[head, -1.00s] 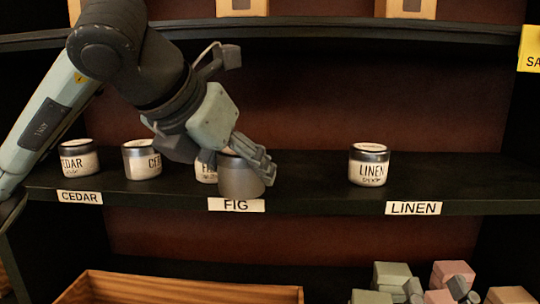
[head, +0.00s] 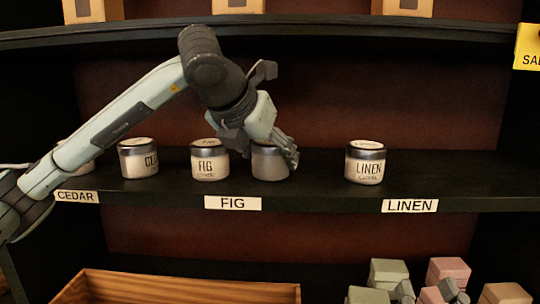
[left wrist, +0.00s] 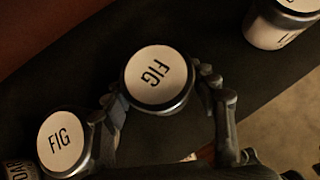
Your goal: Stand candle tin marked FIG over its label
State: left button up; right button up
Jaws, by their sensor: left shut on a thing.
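My left gripper (head: 280,152) is shut on a tin (head: 269,165) whose lid reads FIG in the left wrist view (left wrist: 158,78). In the head view its plain grey side shows. It is upright at the shelf surface; I cannot tell whether it touches. It is right of the FIG shelf label (head: 232,203). Another FIG tin (head: 209,165) stands close to its left, just left of the label's middle; its lid also shows in the left wrist view (left wrist: 63,142). My right gripper (head: 427,290) shows at the bottom, fingers apart and empty.
A second tin (head: 138,162) stands to the left near the CEDAR label (head: 77,197); my arm partly hides another. Below are a wooden crate (head: 185,285) and coloured blocks (head: 388,272).

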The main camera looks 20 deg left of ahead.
aim_at(264, 145)
pick_arm(q)
jog(key=shift+f, duration=0.1)
jog(key=o, duration=1.4)
pick_arm(e)
jog(key=shift+d+r+t, duration=0.1)
jog(key=shift+r+t, duration=0.2)
jog(key=shift+r, duration=0.25)
pick_arm(q)
jog(key=v, duration=0.3)
jog(key=shift+s+r, duration=0.1)
jog(key=shift+r, duration=0.2)
jog(key=s+a, duration=0.1)
jog(key=s, duration=1)
jog(key=shift+s+a+f, duration=0.15)
jog(key=shift+s+f, duration=0.05)
jog(key=shift+s, duration=0.2)
